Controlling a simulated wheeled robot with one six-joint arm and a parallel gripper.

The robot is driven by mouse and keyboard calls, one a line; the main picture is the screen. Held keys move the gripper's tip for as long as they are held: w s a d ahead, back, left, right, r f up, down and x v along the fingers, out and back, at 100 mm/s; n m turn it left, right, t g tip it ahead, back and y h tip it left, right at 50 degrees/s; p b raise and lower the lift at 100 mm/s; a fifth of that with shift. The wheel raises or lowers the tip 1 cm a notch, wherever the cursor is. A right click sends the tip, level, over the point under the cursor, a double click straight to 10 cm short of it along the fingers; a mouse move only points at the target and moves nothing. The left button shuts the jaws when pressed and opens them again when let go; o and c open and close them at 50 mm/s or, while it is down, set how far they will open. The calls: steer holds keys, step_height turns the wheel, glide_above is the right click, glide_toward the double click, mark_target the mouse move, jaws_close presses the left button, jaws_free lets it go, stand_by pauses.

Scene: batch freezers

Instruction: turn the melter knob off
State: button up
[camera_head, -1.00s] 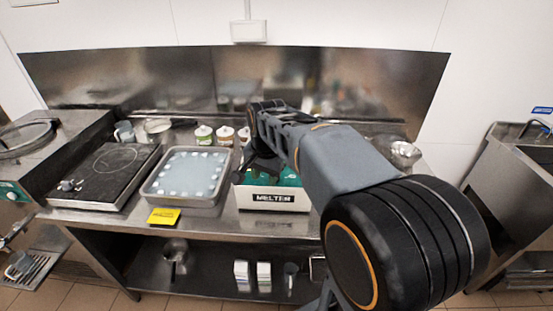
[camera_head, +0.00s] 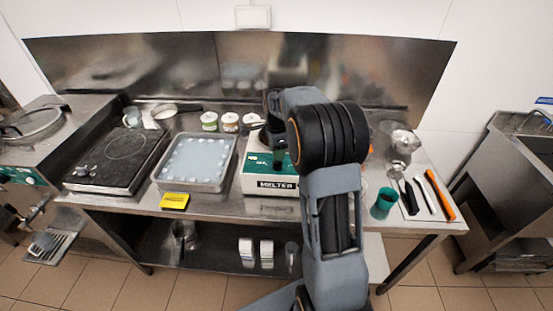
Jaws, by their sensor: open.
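The melter (camera_head: 272,184) is a white box with a green front panel and a "MELTER" label, standing on the steel counter. My gripper (camera_head: 279,155) is small and dark in this view, pointing down in front of the melter's green panel. It is open with nothing seen in it. I cannot tell whether it touches the melter. The melter knob cannot be made out; my arm and gripper cover part of the panel and the right side of the melter.
Left of the melter are a tray of pale pieces (camera_head: 167,184), a yellow block (camera_head: 174,201) and a black hotplate (camera_head: 95,176). Small tubs (camera_head: 229,122) stand behind. At right are a green cup (camera_head: 383,203), utensils including an orange-handled one (camera_head: 440,196), and a metal jug (camera_head: 403,144).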

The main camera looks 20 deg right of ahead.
mark_target(277, 165)
steer(key=shift+f+p, duration=0.3)
steer(key=shift+f, duration=2.05)
jaws_close()
